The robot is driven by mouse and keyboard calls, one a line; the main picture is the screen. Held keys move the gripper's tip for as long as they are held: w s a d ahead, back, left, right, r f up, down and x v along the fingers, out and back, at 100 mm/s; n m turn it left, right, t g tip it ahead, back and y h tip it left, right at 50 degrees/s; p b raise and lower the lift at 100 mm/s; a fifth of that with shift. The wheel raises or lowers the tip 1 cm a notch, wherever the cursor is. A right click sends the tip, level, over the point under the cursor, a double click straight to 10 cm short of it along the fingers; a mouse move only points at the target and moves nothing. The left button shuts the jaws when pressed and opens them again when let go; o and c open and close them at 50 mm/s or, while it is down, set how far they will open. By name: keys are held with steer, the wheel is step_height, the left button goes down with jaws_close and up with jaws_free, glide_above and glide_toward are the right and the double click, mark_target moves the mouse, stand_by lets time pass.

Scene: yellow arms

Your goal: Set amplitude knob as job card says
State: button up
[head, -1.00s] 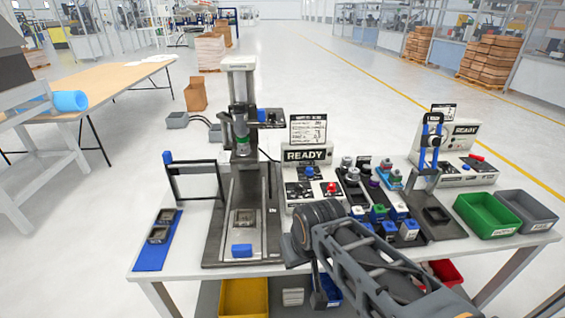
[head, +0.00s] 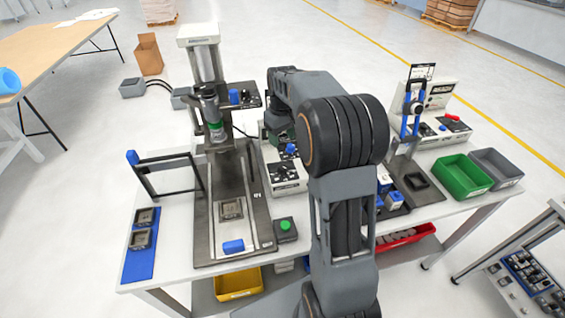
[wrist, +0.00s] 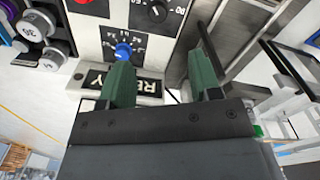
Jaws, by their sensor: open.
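The white control box (head: 287,178) is partly hidden behind my arm in the head view. The blue knob also shows in the head view (head: 291,149). My gripper (wrist: 164,65) is open with green fingers and nothing between them. The left finger's tip appears just below the blue knob; contact cannot be told. The READY sign (wrist: 150,86) is partly covered. The job card is not visible.
A tall press (head: 205,100) with a dark base stands left of the box. A green-button box (head: 286,229) sits at the front. Green (head: 462,177) and grey (head: 496,168) bins are at the right. A blue tray (head: 140,262) lies at the left.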

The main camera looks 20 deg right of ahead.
mark_target(283, 166)
steer(key=f, duration=0.4)
steer(key=f+p, duration=0.1)
steer(key=f, duration=0.4)
steer(key=f+p, duration=0.1)
steer(key=f, duration=0.4)
steer(key=shift+w+d, duration=0.2)
steer(key=shift+w, duration=0.1)
steer(key=shift+c, duration=0.5)
steer(key=c, duration=0.8)
steer(key=shift+c, duration=0.2)
